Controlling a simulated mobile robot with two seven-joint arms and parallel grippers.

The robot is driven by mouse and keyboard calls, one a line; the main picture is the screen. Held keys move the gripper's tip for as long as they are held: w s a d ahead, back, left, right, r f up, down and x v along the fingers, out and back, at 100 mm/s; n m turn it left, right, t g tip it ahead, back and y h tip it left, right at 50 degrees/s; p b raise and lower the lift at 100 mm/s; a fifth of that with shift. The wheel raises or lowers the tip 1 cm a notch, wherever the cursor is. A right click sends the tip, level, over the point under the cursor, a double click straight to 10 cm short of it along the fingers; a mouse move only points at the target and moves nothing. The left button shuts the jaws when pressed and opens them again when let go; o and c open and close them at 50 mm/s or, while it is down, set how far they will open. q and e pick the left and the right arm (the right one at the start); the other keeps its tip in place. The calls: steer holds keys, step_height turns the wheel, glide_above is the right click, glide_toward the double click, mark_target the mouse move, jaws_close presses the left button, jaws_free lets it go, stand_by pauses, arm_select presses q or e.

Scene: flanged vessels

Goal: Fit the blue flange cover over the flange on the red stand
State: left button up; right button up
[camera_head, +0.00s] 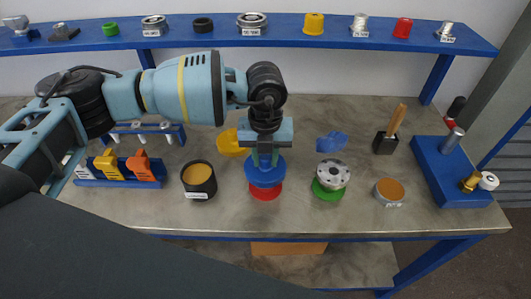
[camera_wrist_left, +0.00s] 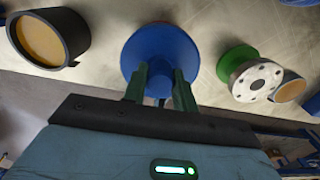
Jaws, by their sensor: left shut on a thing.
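The blue flange cover (camera_head: 265,175) is in my left gripper (camera_head: 265,158), whose fingers are shut on its top. The cover sits directly above the red stand (camera_head: 265,192), of which only the lower red part shows in the head view. In the left wrist view, the blue cover (camera_wrist_left: 160,55) is between the green fingertips (camera_wrist_left: 159,88) and hides most of the red stand, leaving a thin reddish edge. The flange itself is hidden, so I cannot tell whether the cover is seated on it. My right gripper is not in view.
A metal flange (camera_head: 333,173) on a green stand (camera_head: 328,190) is close on the right. A black cup (camera_head: 199,180) stands on the left. A blue piece (camera_head: 332,141) and a yellow piece (camera_head: 230,143) lie behind. A blue shelf (camera_head: 290,36) runs along the back.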

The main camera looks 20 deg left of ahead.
arm_select(q)
steer(key=shift+f, duration=0.7)
steer(key=o, duration=1)
steer(key=shift+o, duration=0.2)
steer(key=shift+r, duration=3.9)
steer(key=shift+s+f, duration=0.1)
